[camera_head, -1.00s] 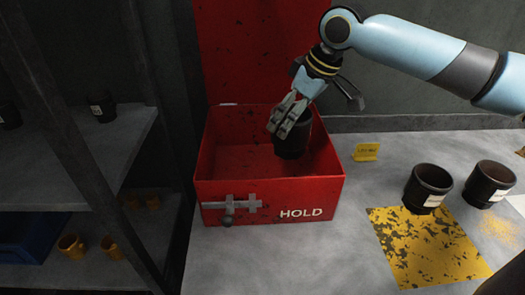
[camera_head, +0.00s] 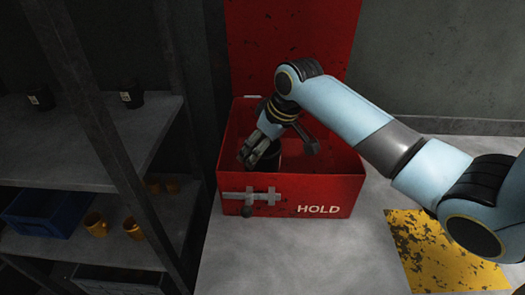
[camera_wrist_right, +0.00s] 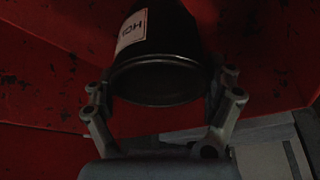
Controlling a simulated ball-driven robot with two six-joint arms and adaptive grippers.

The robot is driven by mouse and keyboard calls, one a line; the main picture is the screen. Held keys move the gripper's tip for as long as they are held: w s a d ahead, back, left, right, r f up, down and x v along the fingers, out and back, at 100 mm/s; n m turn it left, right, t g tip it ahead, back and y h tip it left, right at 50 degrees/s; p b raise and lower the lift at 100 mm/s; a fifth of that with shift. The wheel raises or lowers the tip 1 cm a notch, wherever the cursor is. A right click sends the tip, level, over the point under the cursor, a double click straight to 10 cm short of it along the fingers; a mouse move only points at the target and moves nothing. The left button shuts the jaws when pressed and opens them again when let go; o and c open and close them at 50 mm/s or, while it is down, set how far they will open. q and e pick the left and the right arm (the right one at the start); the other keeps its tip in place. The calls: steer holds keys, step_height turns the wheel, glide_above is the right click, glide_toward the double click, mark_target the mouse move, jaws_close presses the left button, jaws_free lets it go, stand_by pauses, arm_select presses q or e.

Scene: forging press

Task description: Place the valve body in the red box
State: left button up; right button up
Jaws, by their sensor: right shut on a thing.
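The valve body (camera_wrist_right: 165,45) is a black cylinder with a white label, clearest in the right wrist view. My right gripper (camera_wrist_right: 162,92) is shut on it, with a finger on either side. In the head view my right gripper (camera_head: 256,150) reaches down inside the open red box (camera_head: 285,192), left of its middle. The valve body (camera_head: 270,158) shows there as a dark shape partly hidden by the fingers. I cannot tell whether it touches the box floor. My left gripper is not in view.
The red box has a raised lid (camera_head: 290,40) behind it, a latch (camera_head: 249,197) and the word HOLD in front. A yellow worn mat (camera_head: 420,250) lies to the right, partly under my arm. A dark shelf rack (camera_head: 100,130) with several parts and a blue bin (camera_head: 48,212) stands left.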

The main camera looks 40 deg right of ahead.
steer(key=shift+f, duration=0.85)
steer(key=o, duration=1.5)
steer(key=shift+f, duration=0.1)
steer(key=v, duration=1.1)
steer(key=shift+s+r, duration=0.1)
steer(key=shift+r, duration=0.1)
steer(key=shift+s+r, duration=0.15)
steer(key=shift+r, duration=0.2)
